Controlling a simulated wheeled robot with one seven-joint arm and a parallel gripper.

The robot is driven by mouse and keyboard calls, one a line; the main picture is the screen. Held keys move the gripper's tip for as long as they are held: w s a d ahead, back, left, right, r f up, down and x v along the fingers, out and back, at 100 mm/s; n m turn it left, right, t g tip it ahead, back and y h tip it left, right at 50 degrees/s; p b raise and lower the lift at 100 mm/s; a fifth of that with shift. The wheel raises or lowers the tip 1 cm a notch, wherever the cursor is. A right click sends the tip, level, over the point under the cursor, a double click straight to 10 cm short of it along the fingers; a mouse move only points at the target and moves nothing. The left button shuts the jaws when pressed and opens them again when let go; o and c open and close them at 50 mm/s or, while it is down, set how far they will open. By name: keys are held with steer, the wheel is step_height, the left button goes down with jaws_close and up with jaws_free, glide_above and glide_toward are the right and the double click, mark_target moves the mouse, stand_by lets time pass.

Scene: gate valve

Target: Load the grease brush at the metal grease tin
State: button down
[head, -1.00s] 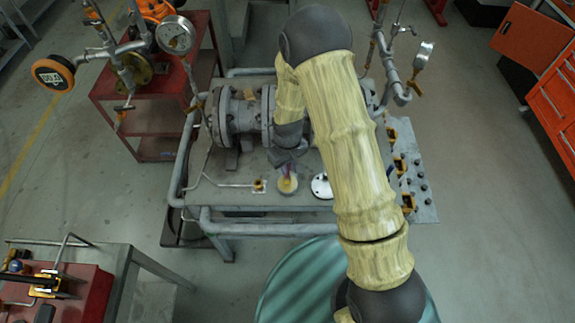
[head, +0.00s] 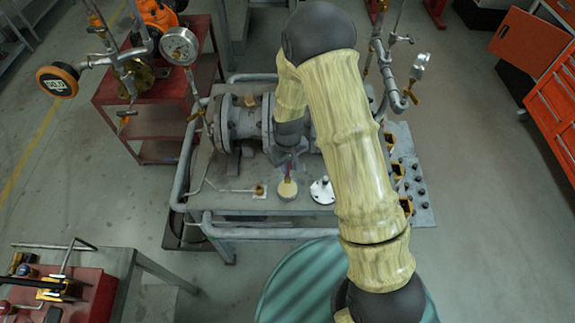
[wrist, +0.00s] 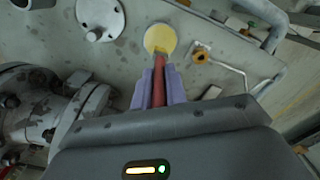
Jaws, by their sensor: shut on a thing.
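The grease tin (head: 287,190) is a small round tin with a pale yellow top. It stands on the grey bench below the valve, and in the wrist view its yellow grease (wrist: 159,36) lies just beyond the fingertips. My gripper (head: 287,166) is shut on the red handle of the brush (wrist: 159,84), its purple fingers (wrist: 159,72) on both sides of it. The brush points at the tin. Its tip overlaps the tin's near edge in the wrist view; I cannot tell whether it touches the grease.
A white flanged disc (head: 322,191) with a stem lies right of the tin. The grey flanged valve (head: 240,122) is behind it. A thin bent rod (head: 232,187) with a yellow fitting lies to the left. A pipe rail (head: 270,232) runs along the bench front.

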steer(key=shift+s+r+p, duration=0.1)
steer(key=shift+r+p, duration=0.75)
steer(key=shift+r, duration=0.6)
